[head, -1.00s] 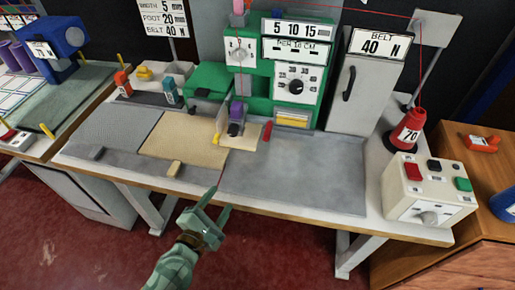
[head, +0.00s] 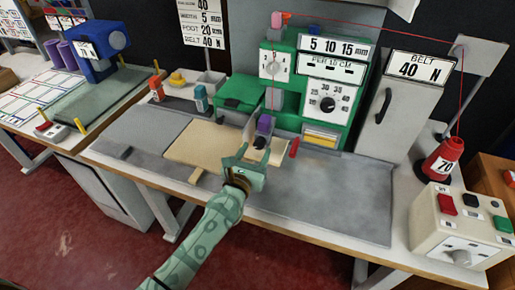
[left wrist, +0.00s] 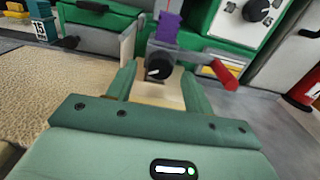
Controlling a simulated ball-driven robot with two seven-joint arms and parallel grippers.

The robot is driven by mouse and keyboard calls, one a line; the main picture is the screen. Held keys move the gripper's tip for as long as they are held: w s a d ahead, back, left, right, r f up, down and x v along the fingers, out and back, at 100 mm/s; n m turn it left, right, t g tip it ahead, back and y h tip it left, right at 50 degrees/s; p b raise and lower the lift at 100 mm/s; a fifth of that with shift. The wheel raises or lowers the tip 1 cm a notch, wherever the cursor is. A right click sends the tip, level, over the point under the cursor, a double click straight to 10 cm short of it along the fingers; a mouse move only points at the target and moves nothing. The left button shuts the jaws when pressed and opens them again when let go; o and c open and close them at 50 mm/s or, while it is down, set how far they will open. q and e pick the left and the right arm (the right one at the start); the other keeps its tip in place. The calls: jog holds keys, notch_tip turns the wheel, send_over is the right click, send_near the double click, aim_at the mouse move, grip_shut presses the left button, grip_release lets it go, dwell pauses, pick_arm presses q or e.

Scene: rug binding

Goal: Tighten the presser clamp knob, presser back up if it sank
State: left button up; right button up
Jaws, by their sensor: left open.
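The presser clamp knob is a small black knob (left wrist: 159,67) with a white mark, below the purple presser block (left wrist: 167,27) in the left wrist view. In the head view the purple block (head: 265,126) stands at the front of the green machine (head: 317,80). My left gripper (head: 246,160) is open just in front of the knob. In the left wrist view its two fingers (left wrist: 159,84) reach forward on either side of the knob, with no clear contact. My right gripper is not in view.
A red lever (head: 294,148) sticks out right of the presser. A beige rug piece (head: 195,147) lies on the grey table at left. A control box (head: 462,222) and red thread cone (head: 440,160) stand at right. The table's right front (head: 335,195) is clear.

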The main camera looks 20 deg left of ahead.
pick_arm(q)
jog(key=shift+w, duration=1.15)
jog(key=shift+c, duration=0.3)
jog(key=c, duration=0.9)
